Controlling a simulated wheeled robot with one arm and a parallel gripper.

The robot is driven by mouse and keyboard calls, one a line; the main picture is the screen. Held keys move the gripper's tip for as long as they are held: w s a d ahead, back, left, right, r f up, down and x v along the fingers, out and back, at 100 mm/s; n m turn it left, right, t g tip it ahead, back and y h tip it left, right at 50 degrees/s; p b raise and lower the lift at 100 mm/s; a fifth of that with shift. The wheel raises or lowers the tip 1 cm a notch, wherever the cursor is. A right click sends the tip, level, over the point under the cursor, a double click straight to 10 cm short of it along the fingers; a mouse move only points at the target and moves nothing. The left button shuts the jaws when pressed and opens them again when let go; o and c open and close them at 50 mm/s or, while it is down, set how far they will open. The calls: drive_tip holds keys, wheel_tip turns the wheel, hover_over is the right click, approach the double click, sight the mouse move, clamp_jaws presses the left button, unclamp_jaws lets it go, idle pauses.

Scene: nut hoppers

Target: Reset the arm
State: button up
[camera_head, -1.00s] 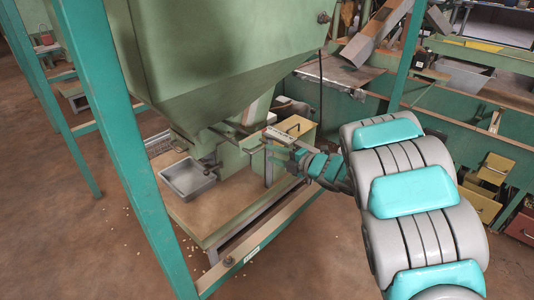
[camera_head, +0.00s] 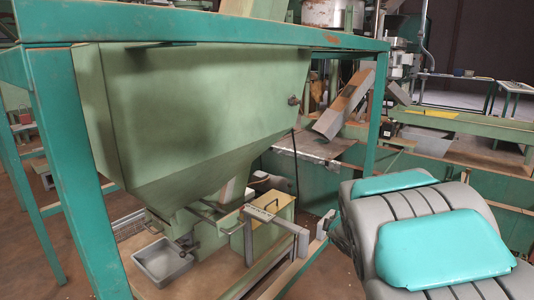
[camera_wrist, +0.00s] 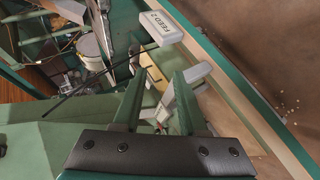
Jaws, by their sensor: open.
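My gripper (camera_wrist: 157,72) shows in the wrist view as two dark green fingers, spread apart with nothing held between them. In the head view my grey and teal arm fills the lower right, and the fingers cannot be made out there. A pale block labelled FEED 2 (camera_wrist: 160,27) is just beyond the fingertips in the wrist view. A grey handle (camera_wrist: 184,101) shows by the right finger; I cannot tell whether they touch. In the head view the grey lever bar (camera_head: 270,216) stands in front of the hopper outlet, left of my arm.
The green hopper (camera_head: 200,110) hangs inside a teal frame (camera_head: 70,180). A metal tray (camera_head: 163,262) and a yellow box (camera_head: 272,207) sit below it. A grey chute (camera_head: 345,103) and green machinery stand behind on the right. Brown floor shows at the left.

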drive_tip(key=s+d+f+m+g+h, duration=0.1)
drive_tip(key=s+d+m+g, duration=0.25)
drive_tip(key=s, duration=0.55)
drive_tip(key=s+d+m+g+h, duration=0.2)
drive_tip(key=s+m, duration=0.3)
drive_tip(key=s, duration=0.5)
drive_tip(key=s+a+f+m+g+y, duration=0.1)
drive_tip(key=s+a+m+g, duration=0.2)
drive_tip(key=s, duration=1)
drive_tip(key=s+a+f+m+g+y, duration=0.1)
drive_tip(key=s+a, duration=0.5)
drive_tip(key=s, duration=0.8)
drive_tip(key=m+g+y, duration=0.1)
drive_tip(key=m+g, duration=0.1)
drive_tip(key=g, duration=0.1)
drive_tip(key=shift+s+y, duration=0.3)
drive_tip(key=shift+f+g, duration=0.15)
drive_tip(key=shift+g, duration=0.1)
